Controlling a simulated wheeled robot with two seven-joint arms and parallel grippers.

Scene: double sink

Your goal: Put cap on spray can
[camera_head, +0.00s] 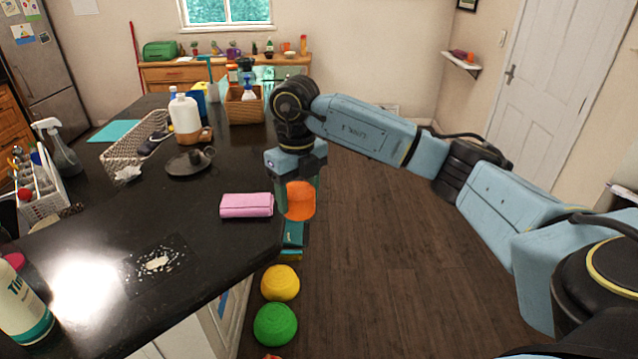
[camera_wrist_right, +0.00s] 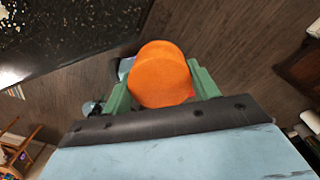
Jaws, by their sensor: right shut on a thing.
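My right gripper (camera_head: 298,186) is shut on an orange cap (camera_head: 301,203), just off the right edge of the dark counter. In the right wrist view, the green fingers of the gripper (camera_wrist_right: 163,82) stand on both sides of the round orange cap (camera_wrist_right: 161,72). My left gripper is not in view.
Yellow (camera_head: 280,283) and green (camera_head: 275,324) round objects lie beside the counter. Floor to the right is clear.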

